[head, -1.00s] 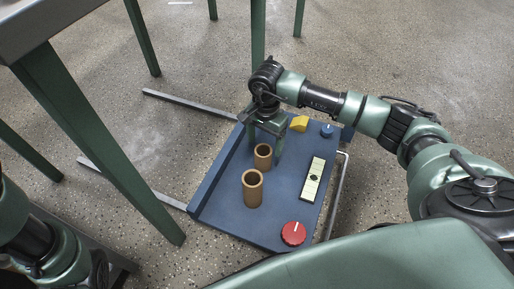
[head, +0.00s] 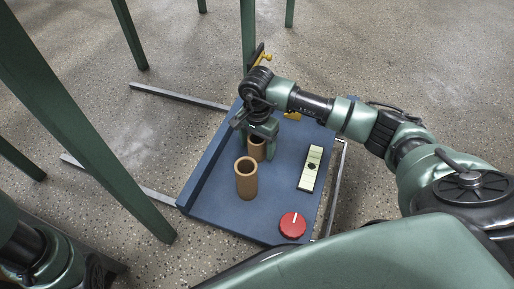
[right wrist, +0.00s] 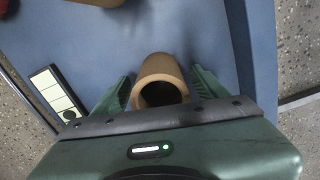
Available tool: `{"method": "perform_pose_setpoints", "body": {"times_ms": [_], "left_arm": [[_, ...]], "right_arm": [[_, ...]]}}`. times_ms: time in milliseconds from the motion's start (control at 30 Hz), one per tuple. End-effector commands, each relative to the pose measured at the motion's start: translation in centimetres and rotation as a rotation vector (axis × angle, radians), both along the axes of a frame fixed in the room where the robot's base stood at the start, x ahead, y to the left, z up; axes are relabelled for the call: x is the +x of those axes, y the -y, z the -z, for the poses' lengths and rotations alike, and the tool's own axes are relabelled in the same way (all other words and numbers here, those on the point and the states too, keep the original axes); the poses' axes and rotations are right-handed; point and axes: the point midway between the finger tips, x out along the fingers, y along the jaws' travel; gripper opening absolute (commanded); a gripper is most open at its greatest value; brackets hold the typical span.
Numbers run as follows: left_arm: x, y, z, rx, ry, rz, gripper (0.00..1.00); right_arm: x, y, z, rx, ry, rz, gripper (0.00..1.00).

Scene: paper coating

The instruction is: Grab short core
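The short core (head: 257,150), a brown cardboard tube, stands upright on the blue tray (head: 219,208), partly hidden by my right gripper. In the right wrist view it (right wrist: 158,68) shows its open end between the two green fingers. My right gripper (head: 264,143) is low over the short core with a finger on either side; it looks open in the right wrist view (right wrist: 162,88), with small gaps beside the tube. The taller core (head: 246,180) stands upright nearer to me. My left arm shows at the lower left, but its gripper is out of view.
A pale green strip with a dark spot (head: 311,168) and a red round knob (head: 292,225) are on the tray's right side. A yellow block (head: 293,115) is partly hidden behind my right arm.

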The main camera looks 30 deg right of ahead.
Motion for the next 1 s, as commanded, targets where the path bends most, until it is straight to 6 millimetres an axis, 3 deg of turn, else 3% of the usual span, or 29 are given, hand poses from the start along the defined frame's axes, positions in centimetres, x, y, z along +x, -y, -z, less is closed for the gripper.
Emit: {"method": "perform_pose_setpoints", "body": {"times_ms": [33,200,467,667,867,1000], "left_arm": [[0.0,0.0,0.0,0.0,0.0,0.0,0.36],[0.0,0.0,0.0,0.0,0.0,0.0,0.36],[0.0,0.0,-0.1,0.0,0.0,0.0,0.36],[0.0,0.0,-1.2,0.0,0.0,0.0,0.36],[0.0,0.0,-3.9,0.0,-0.001,0.0,0.36],[-0.1,0.0,-6.6,-0.001,0.005,0.0,0.36]], "right_arm": [[0.0,0.0,0.0,0.0,0.0,0.0,0.56],[0.0,0.0,0.0,0.0,0.0,0.0,0.09],[0.0,0.0,-0.1,0.0,0.0,0.0,0.09],[0.0,0.1,-1.5,0.0,0.001,0.002,0.09],[0.0,0.4,-4.7,-0.001,0.002,0.01,0.09],[0.0,0.6,-8.0,0.0,0.001,0.019,0.09]]}}
